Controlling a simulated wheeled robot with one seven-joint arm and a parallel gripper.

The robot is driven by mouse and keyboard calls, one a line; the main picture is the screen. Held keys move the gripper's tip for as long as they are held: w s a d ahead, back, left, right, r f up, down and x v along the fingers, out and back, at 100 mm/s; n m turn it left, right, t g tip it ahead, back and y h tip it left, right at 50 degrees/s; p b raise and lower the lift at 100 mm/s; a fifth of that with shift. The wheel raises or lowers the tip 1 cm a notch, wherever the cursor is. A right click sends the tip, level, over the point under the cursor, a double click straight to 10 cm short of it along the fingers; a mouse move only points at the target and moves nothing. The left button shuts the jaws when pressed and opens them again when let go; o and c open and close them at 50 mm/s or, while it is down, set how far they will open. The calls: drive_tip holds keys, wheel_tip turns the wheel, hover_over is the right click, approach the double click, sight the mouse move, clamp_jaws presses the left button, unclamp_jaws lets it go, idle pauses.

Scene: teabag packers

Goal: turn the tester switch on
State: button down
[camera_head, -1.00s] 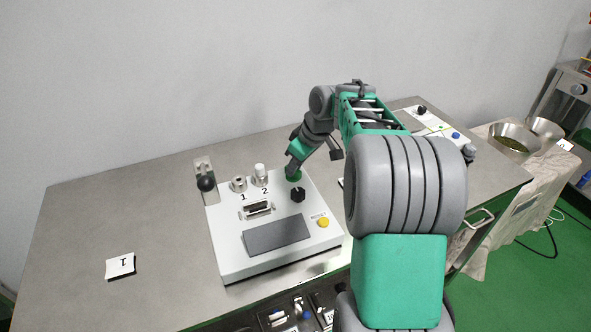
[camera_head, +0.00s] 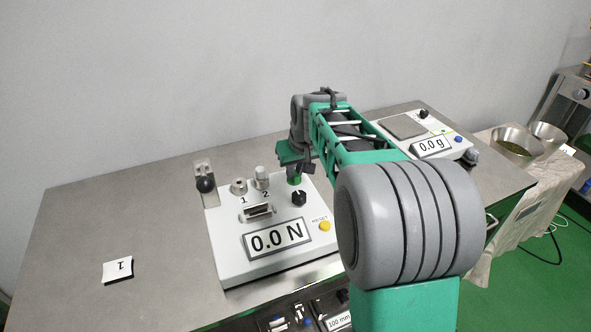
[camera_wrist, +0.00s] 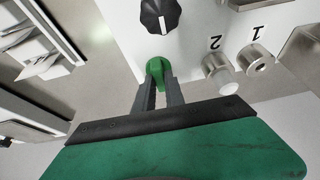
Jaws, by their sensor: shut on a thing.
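The tester (camera_head: 232,262) is a white box on the steel table. Its display (camera_head: 276,239) is lit and reads 0.0 N.
A black knob (camera_head: 299,198) and a yellow RESET button (camera_head: 324,226) are on the tester near the switch. Posts marked 1 (camera_head: 239,187) and 2 (camera_head: 262,180) stand to the left. A scale (camera_head: 432,146) reading 0.0 g is at the right. The table's left side is mostly clear.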

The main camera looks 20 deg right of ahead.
idle(0.3)
drive_tip(key=c, duration=1.4)
unclamp_jaws()
drive_tip(key=v, duration=0.8)
drive_tip(key=shift+p, duration=0.3)
